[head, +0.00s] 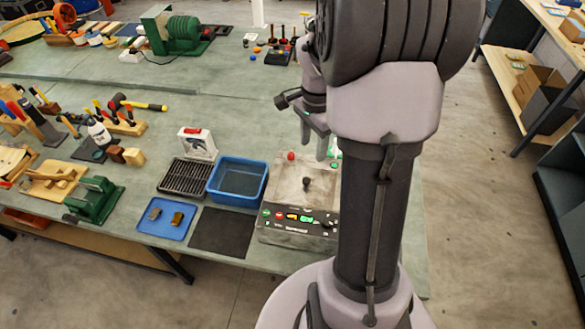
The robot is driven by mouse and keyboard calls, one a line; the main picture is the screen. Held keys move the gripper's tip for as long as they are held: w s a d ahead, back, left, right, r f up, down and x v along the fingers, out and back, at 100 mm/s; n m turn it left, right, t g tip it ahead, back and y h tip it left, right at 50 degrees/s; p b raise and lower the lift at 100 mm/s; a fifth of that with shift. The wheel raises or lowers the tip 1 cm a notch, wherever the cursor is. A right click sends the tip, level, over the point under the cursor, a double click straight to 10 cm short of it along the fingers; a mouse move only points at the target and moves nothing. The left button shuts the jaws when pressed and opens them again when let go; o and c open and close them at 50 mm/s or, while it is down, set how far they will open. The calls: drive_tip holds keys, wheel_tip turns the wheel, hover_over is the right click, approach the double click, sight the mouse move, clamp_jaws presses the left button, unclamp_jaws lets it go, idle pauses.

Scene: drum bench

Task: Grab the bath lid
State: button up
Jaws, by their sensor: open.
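The bath is a grey box with a front control panel (298,222) on the bench, right of the blue tub. Its flat, pale grey lid (285,187) lies on top, with a black knob (306,184) near the middle. My gripper (314,144) is open and empty, fingers pointing down. In the picture it shows above the lid's far edge, beyond the knob. Its height over the lid is hard to tell. My arm hides the right part of the bath.
A blue tub (238,180), a black rack (186,178), a blue tray (166,219) with two small blocks and a dark mat (220,232) lie left of the bath. A red knob (291,156) stands at the lid's far edge. Tools crowd the bench's left side.

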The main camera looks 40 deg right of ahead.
drive_tip(key=b, duration=0.2)
hover_over(307, 180)
drive_tip(key=f, duration=1)
drive_tip(key=shift+s+f, duration=0.1)
drive_tip(key=shift+s, duration=0.3)
drive_tip(key=f, duration=0.2)
drive_tip(key=w+f+b, duration=0.1)
drive_tip(key=f, duration=0.2)
clamp_jaws()
